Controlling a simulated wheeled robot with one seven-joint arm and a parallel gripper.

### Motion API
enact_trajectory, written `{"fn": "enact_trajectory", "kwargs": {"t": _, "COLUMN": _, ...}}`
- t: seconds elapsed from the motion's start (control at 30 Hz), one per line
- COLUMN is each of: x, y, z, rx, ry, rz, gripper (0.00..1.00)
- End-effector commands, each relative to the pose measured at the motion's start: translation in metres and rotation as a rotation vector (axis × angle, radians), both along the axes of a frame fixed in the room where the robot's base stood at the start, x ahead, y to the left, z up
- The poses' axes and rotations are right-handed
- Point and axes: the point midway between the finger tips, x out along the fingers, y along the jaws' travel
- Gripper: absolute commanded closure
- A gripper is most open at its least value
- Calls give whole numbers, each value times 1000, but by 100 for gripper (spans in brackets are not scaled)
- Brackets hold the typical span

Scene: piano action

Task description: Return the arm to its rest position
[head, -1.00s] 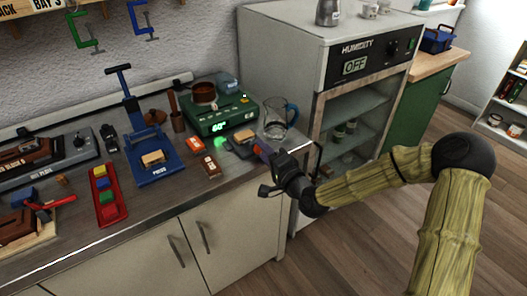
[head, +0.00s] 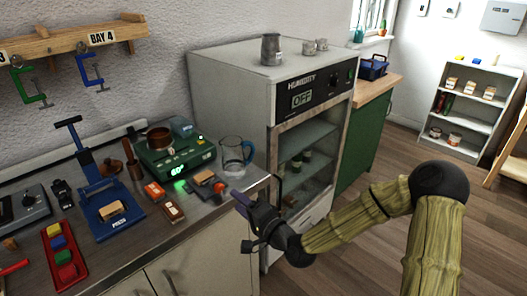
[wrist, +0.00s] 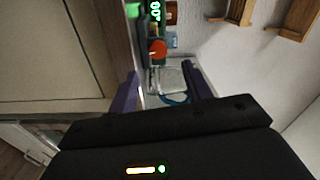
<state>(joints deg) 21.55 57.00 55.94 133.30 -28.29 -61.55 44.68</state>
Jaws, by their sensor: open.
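My arm reaches in from the right of the head view, and my gripper (head: 240,201) is at the bench's right front edge, in front of the humidity cabinet. In the wrist view my gripper (wrist: 160,90) shows two purple fingers spread apart with nothing held between them. A clear jug with a blue handle (head: 236,155) stands on the bench behind the gripper; it shows beyond the fingers in the wrist view (wrist: 178,78).
The humidity cabinet (head: 228,95) reads OFF. The bench holds a green device (head: 172,158) with a lit display, a blue press (head: 115,218) and a red tray (head: 52,234) of colored blocks. Open wooden floor (head: 355,215) lies right of the cabinet. A shelf (head: 462,112) stands farther back.

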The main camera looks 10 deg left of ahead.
Motion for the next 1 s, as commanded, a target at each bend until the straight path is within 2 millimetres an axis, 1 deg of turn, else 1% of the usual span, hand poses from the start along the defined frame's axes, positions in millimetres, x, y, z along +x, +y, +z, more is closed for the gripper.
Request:
{"fn": "enact_trajectory", "kwargs": {"t": 0.07, "x": 0, "y": -1, "z": -2, "rx": -16, "ry": -2, "rz": 2, "gripper": 51}}
{"fn": "enact_trajectory", "kwargs": {"t": 0.17, "x": -4, "y": -2, "z": -12, "rx": -96, "ry": -3, "rz": 16, "gripper": 51}}
{"fn": "enact_trajectory", "kwargs": {"t": 0.27, "x": -10, "y": -11, "z": -33, "rx": -258, "ry": -6, "rz": 41, "gripper": 51}}
{"fn": "enact_trajectory", "kwargs": {"t": 0.37, "x": -17, "y": -29, "z": -58, "rx": -473, "ry": -5, "rz": 70, "gripper": 51}}
{"fn": "enact_trajectory", "kwargs": {"t": 0.4, "x": -20, "y": -40, "z": -67, "rx": -563, "ry": 1, "rz": 81, "gripper": 51}}
{"fn": "enact_trajectory", "kwargs": {"t": 0.47, "x": -24, "y": -58, "z": -77, "rx": -689, "ry": 10, "rz": 94, "gripper": 51}}
{"fn": "enact_trajectory", "kwargs": {"t": 0.5, "x": -27, "y": -72, "z": -83, "rx": -771, "ry": 18, "rz": 102, "gripper": 51}}
{"fn": "enact_trajectory", "kwargs": {"t": 0.57, "x": -33, "y": -93, "z": -89, "rx": -886, "ry": 34, "rz": 113, "gripper": 51}}
{"fn": "enact_trajectory", "kwargs": {"t": 0.6, "x": -36, "y": -108, "z": -91, "rx": -958, "ry": 48, "rz": 117, "gripper": 51}}
{"fn": "enact_trajectory", "kwargs": {"t": 0.63, "x": -39, "y": -120, "z": -91, "rx": -1009, "ry": 60, "rz": 121, "gripper": 51}}
{"fn": "enact_trajectory", "kwargs": {"t": 0.67, "x": -42, "y": -131, "z": -91, "rx": -1058, "ry": 73, "rz": 124, "gripper": 51}}
{"fn": "enact_trajectory", "kwargs": {"t": 0.7, "x": -47, "y": -146, "z": -90, "rx": -1121, "ry": 92, "rz": 128, "gripper": 51}}
{"fn": "enact_trajectory", "kwargs": {"t": 0.77, "x": -55, "y": -169, "z": -87, "rx": -1205, "ry": 124, "rz": 132, "gripper": 51}}
{"fn": "enact_trajectory", "kwargs": {"t": 0.8, "x": -62, "y": -184, "z": -83, "rx": -1255, "ry": 149, "rz": 135, "gripper": 51}}
{"fn": "enact_trajectory", "kwargs": {"t": 0.9, "x": -80, "y": -217, "z": -72, "rx": -1359, "ry": 214, "rz": 143, "gripper": 51}}
{"fn": "enact_trajectory", "kwargs": {"t": 1.0, "x": -100, "y": -244, "z": -60, "rx": -1423, "ry": 280, "rz": 152, "gripper": 51}}
